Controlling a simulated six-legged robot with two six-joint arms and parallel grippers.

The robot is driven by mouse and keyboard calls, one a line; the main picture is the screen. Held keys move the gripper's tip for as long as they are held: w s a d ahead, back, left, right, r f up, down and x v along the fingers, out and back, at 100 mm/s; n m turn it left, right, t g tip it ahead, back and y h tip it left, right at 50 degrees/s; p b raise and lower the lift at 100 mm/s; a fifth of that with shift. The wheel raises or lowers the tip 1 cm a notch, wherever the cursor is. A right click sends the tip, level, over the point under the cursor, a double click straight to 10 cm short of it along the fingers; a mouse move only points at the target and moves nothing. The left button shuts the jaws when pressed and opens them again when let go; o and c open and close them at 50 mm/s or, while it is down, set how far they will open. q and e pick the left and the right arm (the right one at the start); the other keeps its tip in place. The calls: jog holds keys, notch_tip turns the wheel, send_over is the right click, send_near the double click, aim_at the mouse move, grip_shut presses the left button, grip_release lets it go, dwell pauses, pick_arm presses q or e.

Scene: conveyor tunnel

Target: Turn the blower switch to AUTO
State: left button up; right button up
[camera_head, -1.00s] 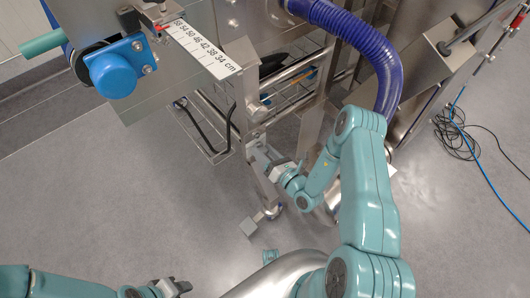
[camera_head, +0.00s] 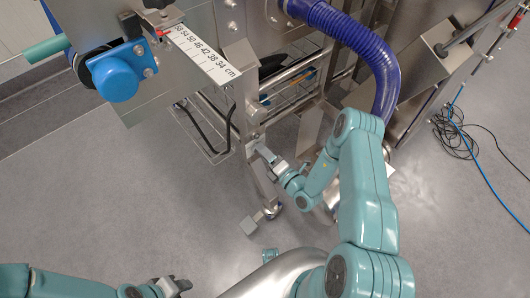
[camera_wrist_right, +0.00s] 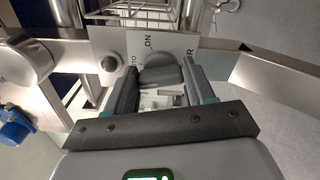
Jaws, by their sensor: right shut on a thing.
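The blower switch is a dark rotary knob (camera_wrist_right: 158,72) on a pale label plate (camera_wrist_right: 120,42) in the right wrist view. "ON" shows above the knob, letters that look like "TO" to its left, and "R" to its right; the rest of the lettering is hidden by my fingers. My right gripper (camera_wrist_right: 160,84) has one finger on each side of the knob and is shut on it. In the head view my right gripper (camera_head: 268,156) is at the steel frame's upright, and the knob is too small to make out. My left gripper (camera_head: 176,286) is at the bottom edge, away from the frame.
A round dark button (camera_wrist_right: 109,63) sits left of the knob. A blue hose (camera_head: 365,50), a blue motor cap (camera_head: 116,78) and a ruler strip (camera_head: 200,50) are on the machine above. Cables (camera_head: 455,135) lie on the floor at right. The grey floor at left is clear.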

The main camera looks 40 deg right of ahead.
jog(key=shift+w+m, duration=0.1)
jog(key=shift+m, duration=1.1)
jog(key=shift+r, duration=0.1)
jog(key=o, duration=0.8)
jog(key=shift+o, duration=1.2)
jog(key=s+d, duration=0.1)
jog(key=s, duration=1.5)
jog(key=shift+s+d+p, duration=0.15)
jog(key=shift+p, duration=0.3)
